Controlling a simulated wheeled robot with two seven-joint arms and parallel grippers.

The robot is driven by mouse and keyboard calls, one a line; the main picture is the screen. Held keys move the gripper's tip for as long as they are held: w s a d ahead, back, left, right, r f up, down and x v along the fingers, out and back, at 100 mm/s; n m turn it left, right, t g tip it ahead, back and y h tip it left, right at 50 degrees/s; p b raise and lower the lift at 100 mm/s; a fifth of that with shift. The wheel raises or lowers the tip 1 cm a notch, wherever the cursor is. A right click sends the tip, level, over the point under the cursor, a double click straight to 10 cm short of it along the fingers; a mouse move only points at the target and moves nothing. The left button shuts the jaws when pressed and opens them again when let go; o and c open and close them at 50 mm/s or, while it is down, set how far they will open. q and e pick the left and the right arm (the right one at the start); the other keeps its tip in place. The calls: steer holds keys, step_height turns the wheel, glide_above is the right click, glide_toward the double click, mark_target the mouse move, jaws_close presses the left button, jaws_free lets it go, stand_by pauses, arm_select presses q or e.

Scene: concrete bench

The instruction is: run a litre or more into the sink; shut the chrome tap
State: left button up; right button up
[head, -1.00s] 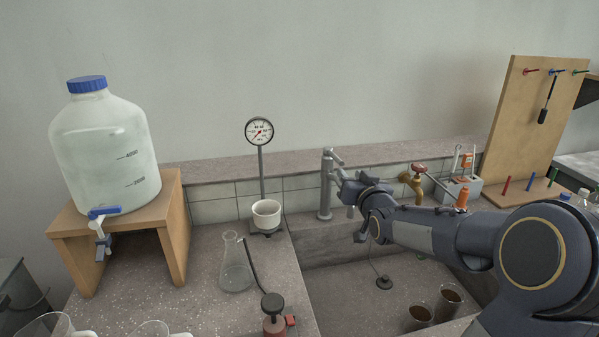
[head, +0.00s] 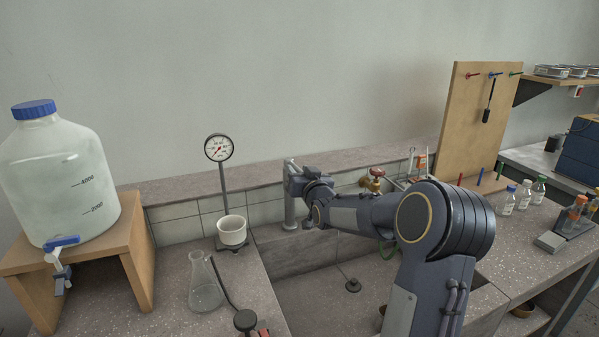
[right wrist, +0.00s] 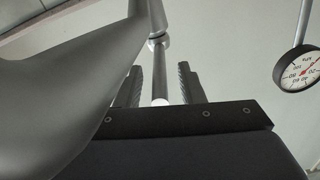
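The chrome tap (head: 289,208) stands upright at the back left of the sink (head: 315,290). My right gripper (head: 298,185) is beside its upper part in the head view and covers its spout and part of its top. In the right wrist view my right gripper (right wrist: 161,88) has its two dark ribbed fingers apart, with the tap's metal (right wrist: 160,55) showing between and beyond them. I cannot tell whether the fingers touch it. No water stream is visible. My left gripper is out of view.
A gauge (head: 218,148) on a post, a white cup (head: 232,231) and a glass flask (head: 205,290) stand left of the sink. A brass tap with a red handle (head: 376,173) is right of the chrome tap. A large water bottle (head: 58,180) sits on a wooden stand.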

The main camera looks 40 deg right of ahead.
mark_target(296, 166)
steer(key=shift+c, duration=0.4)
jaws_close()
steer(key=shift+r+g+p, duration=0.3)
steer(key=shift+r+p, duration=0.15)
steer(key=shift+p, duration=0.2)
steer(key=r+g+p, duration=0.1)
steer(key=p, duration=0.3)
steer(key=w+r+g+y+p, duration=0.1)
steer(key=g+p, duration=0.1)
steer(key=p, duration=0.1)
steer(key=w+r+g+y+p, duration=0.1)
steer(key=r+g+p, duration=0.1)
steer(key=p, duration=0.2)
steer(key=shift+d+r+p, duration=0.1)
steer(key=shift+d+p, duration=0.2)
steer(key=shift+p, duration=0.05)
steer(key=shift+w+d+g+p, duration=0.1)
steer(key=shift+w+g+p, duration=0.1)
steer(key=shift+g+p, duration=0.55)
